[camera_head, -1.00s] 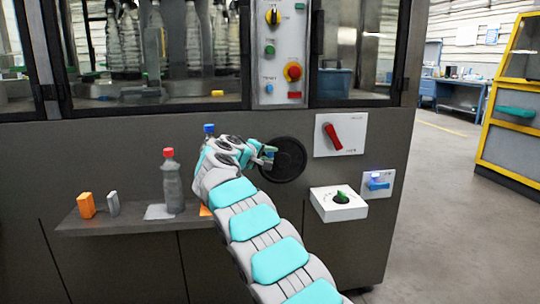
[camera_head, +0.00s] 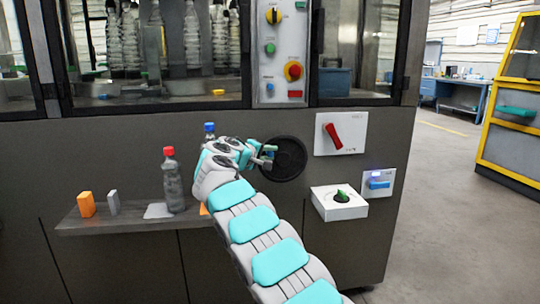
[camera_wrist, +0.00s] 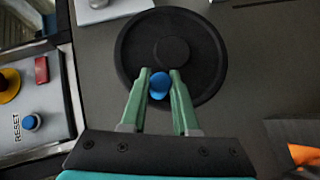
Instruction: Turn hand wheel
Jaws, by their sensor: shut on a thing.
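The hand wheel (camera_head: 287,160) is a black round disc on the grey machine front. It also shows in the wrist view (camera_wrist: 208,62), with a raised round hub at its middle. A blue knob (camera_wrist: 158,84) sits near the wheel's rim. My gripper (camera_head: 268,155) is at the wheel's left side in the head view. In the wrist view my gripper (camera_wrist: 160,82) has its two green fingers on either side of the blue knob, shut on it. The knob is partly hidden by the fingers in the head view.
A red lever switch (camera_head: 333,136) and a white box with a green knob (camera_head: 341,203) are to the wheel's right. A control panel (camera_head: 281,60) is above. A shelf (camera_head: 130,222) at left holds a red-capped bottle (camera_head: 173,182) and small blocks.

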